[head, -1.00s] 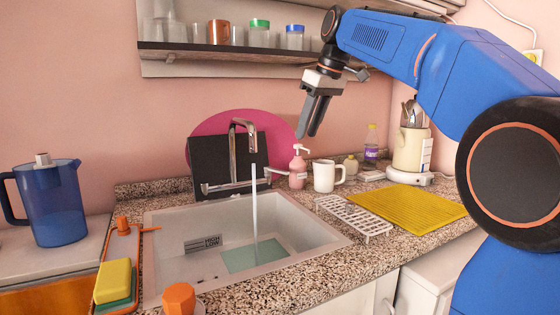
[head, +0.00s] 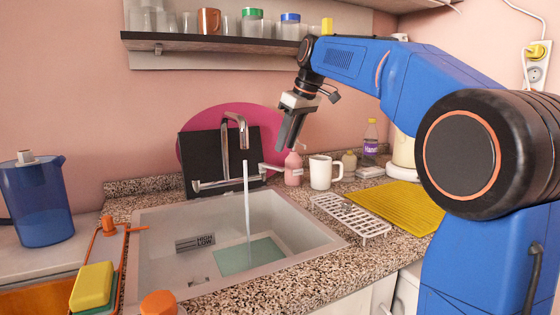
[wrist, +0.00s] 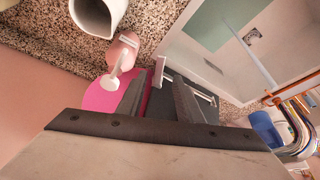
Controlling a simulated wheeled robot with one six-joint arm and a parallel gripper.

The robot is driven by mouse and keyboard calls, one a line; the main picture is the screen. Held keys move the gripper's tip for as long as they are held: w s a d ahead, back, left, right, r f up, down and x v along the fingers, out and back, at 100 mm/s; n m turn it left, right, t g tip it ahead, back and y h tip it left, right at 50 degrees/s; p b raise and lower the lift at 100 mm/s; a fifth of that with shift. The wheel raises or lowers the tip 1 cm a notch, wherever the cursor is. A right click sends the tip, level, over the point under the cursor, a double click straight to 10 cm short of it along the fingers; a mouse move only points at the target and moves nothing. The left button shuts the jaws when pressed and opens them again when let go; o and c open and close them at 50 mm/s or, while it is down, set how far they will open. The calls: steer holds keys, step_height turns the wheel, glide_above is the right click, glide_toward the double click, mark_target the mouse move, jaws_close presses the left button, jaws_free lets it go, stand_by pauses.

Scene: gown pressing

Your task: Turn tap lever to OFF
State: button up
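The tap (head: 224,150) stands at the back of the sink, and a stream of water (head: 247,205) runs from its spout into the basin. Its lever (head: 272,168) sticks out to the right near the pink soap bottle. My gripper (head: 284,146) points down just above and beside the lever in the head view; contact cannot be made out. In the wrist view my gripper (wrist: 160,76) has its two fingers apart with a gap between them, and the metal lever (wrist: 159,70) shows near the fingertips. The water stream (wrist: 258,65) also shows there.
The pink soap bottle (head: 293,170) and white mug (head: 322,172) stand close to the right of the lever. A black board (head: 196,158) leans behind the tap. A shelf (head: 190,42) is above. A white rack (head: 350,216) lies right of the sink (head: 165,255).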

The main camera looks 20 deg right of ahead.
mark_target(277, 167)
steer(key=x, duration=0.7)
jaws_close()
